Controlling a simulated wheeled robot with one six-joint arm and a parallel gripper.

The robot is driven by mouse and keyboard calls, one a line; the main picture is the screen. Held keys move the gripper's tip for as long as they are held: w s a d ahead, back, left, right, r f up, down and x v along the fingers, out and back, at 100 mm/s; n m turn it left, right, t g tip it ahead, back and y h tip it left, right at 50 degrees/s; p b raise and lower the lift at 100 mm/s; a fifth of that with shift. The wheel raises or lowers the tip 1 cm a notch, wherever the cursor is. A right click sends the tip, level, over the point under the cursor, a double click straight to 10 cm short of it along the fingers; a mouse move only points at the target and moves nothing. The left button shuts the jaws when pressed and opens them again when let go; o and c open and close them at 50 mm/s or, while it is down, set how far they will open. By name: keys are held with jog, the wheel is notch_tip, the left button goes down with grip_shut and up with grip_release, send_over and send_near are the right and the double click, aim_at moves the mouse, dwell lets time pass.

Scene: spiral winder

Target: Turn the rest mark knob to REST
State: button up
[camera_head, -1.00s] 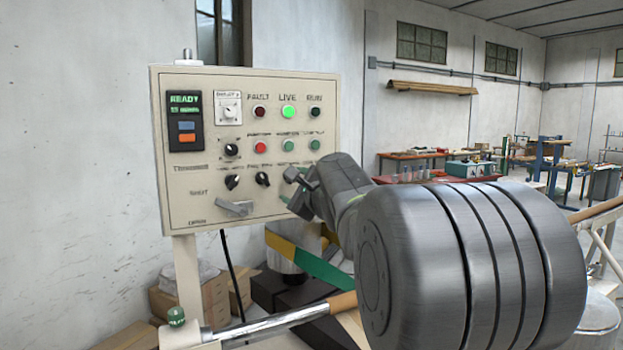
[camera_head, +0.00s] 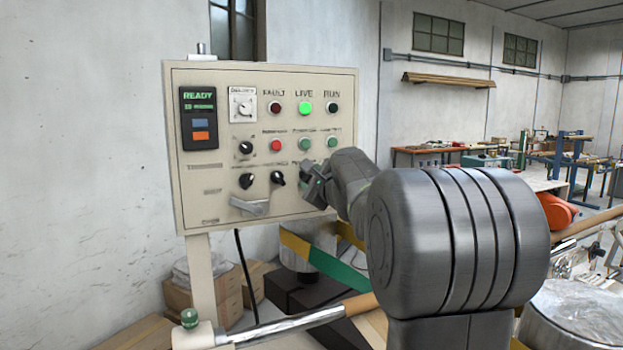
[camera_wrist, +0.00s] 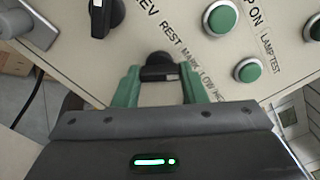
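A beige control panel (camera_head: 222,78) stands at the left in the head view. In the wrist view a black knob (camera_wrist: 159,68) sits by lettering that reads REST, MARK and LOW. My gripper (camera_wrist: 159,76) has its two green fingers on either side of this knob, tips close to the panel face. Whether the fingers press on the knob or stand just clear of it is unclear. In the head view my gripper (camera_head: 315,184) is at the panel's lower right and hides the knob. The knob's pointer direction is hard to read.
Another black knob (camera_wrist: 105,14) and green buttons (camera_wrist: 247,70) are close around my fingers. The head view shows a lit LIVE lamp (camera_head: 305,108), a grey lever (camera_head: 250,206) and a READY display (camera_head: 199,117). A metal bar (camera_head: 288,328) crosses below the panel.

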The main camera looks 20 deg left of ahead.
jog(key=shift+f+n+b, duration=0.1)
jog(key=shift+n+b, duration=0.3)
jog(key=shift+f+n+b, duration=0.1)
jog(key=shift+n+b, duration=0.45)
jog(key=shift+n, duration=0.05)
jog(key=n+b, duration=0.3)
jog(key=n, duration=0.1)
jog(key=n+b, duration=0.3)
jog(key=n, duration=0.1)
jog(key=shift+n+b, duration=1.75)
jog(key=shift+n, duration=0.25)
jog(key=shift+r, duration=0.2)
jog(key=o, duration=1)
